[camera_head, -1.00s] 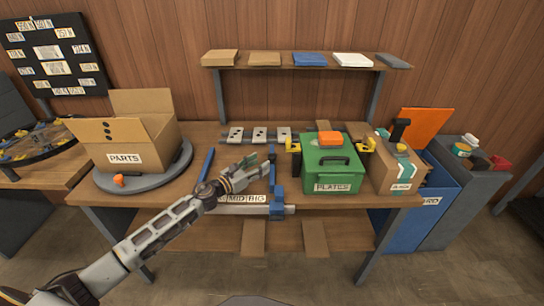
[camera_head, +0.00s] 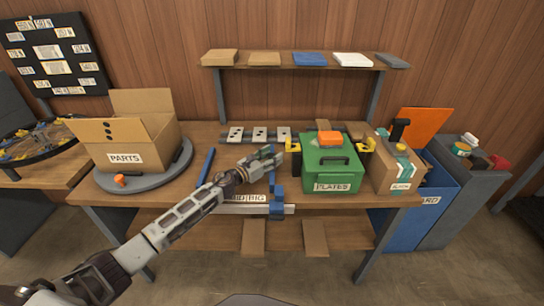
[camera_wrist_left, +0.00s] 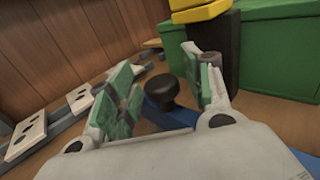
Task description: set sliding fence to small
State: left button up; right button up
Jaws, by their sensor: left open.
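The blue sliding fence (camera_head: 278,205) is at the right part of the pale rail (camera_head: 235,209) on the table's front edge, to the right of the BIG label (camera_head: 257,197). The MID label is partly covered and the SMALL label is hidden behind my left arm. My left gripper (camera_head: 268,152) is open above the far part of the fence. In the left wrist view, a black knob (camera_wrist_left: 162,91) on the blue bar (camera_wrist_left: 165,115) shows between the spread green-padded fingers (camera_wrist_left: 160,76). Whether a finger touches it I cannot tell. My right gripper is out of view.
A green PLATES box (camera_head: 331,172) with yellow clamps stands close to the right of the gripper. A plate with holes (camera_head: 259,134) lies behind it. A blue bar (camera_head: 206,166) and the open PARTS carton (camera_head: 130,140) are on the left.

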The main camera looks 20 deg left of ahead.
pick_arm(q)
jog(key=shift+w+d, duration=0.1)
jog(key=shift+w, duration=0.1)
grip_shut()
dwell(0.4)
